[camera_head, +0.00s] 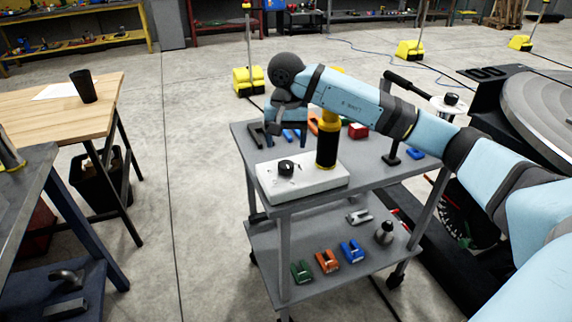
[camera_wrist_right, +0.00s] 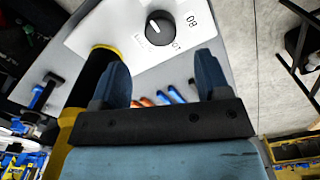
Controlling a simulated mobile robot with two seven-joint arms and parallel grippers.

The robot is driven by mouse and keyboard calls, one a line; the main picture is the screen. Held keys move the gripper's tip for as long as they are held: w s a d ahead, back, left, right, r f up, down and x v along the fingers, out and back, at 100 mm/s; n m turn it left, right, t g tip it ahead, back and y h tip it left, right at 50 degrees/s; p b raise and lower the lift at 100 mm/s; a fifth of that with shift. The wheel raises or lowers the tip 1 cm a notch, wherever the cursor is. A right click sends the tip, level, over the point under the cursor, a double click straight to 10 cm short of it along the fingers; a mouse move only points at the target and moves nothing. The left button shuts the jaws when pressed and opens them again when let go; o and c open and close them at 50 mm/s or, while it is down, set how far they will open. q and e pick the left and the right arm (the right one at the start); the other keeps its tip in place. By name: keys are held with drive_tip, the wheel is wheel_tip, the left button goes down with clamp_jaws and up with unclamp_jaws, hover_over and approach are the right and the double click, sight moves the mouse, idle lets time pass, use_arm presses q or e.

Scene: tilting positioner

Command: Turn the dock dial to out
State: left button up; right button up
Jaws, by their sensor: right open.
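A black dial knob (camera_head: 286,167) with a white pointer mark sits on a pale box on the cart. In the right wrist view the knob (camera_wrist_right: 158,27) lies beyond the fingertips, with dark lettering on the panel beside it, partly cut off or unclear. My right gripper (camera_head: 284,136) hangs above and behind the box in the head view. In the wrist view its two blue fingers (camera_wrist_right: 160,72) are apart, with nothing between them, and not touching the knob. A second black knob on a white disc (camera_head: 451,99) stands farther right. I cannot tell which is the dock dial. My left gripper is out of view.
A black and yellow cylinder (camera_head: 326,142) stands upright at the box's edge, close to my right arm. A red block (camera_head: 358,130) and several tools lie on the cart top (camera_head: 375,172). The lower shelf holds coloured clamps (camera_head: 327,261). A wooden table (camera_head: 60,110) stands left.

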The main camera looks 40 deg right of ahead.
sight(286, 164)
wheel_tip(286, 164, down, 8)
drive_tip(key=shift+r, duration=0.25)
drive_tip(key=c, duration=0.9)
